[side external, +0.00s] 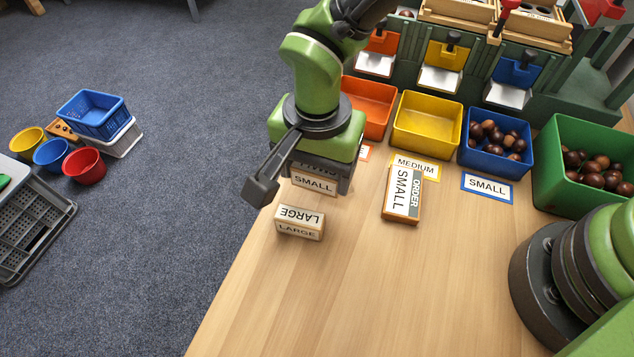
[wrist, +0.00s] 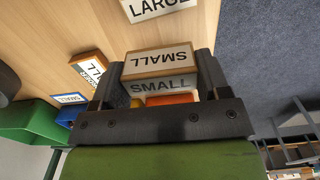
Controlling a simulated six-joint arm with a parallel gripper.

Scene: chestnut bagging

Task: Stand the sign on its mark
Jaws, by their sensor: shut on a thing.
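My gripper (side external: 320,172) is shut on a wooden block sign with white SMALL labels (side external: 314,184), low over the table's left part; whether the sign touches the table is unclear. In the wrist view, this SMALL sign (wrist: 160,62) sits between the two dark fingers. A LARGE block sign (side external: 300,222) stands on the table just in front of it. A blue-edged SMALL mark (side external: 487,188) lies flat before the blue bin. A yellow-edged MEDIUM mark (side external: 417,166) lies before the yellow bin. An orange-edged mark (side external: 364,153) is mostly hidden behind my gripper.
An ORDER SMALL block (side external: 402,196) lies in front of the MEDIUM mark. Orange (side external: 368,108) and yellow (side external: 428,125) bins look empty; the blue (side external: 495,158) and green (side external: 560,190) bins hold chestnuts. The table's front middle (side external: 350,290) is clear.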

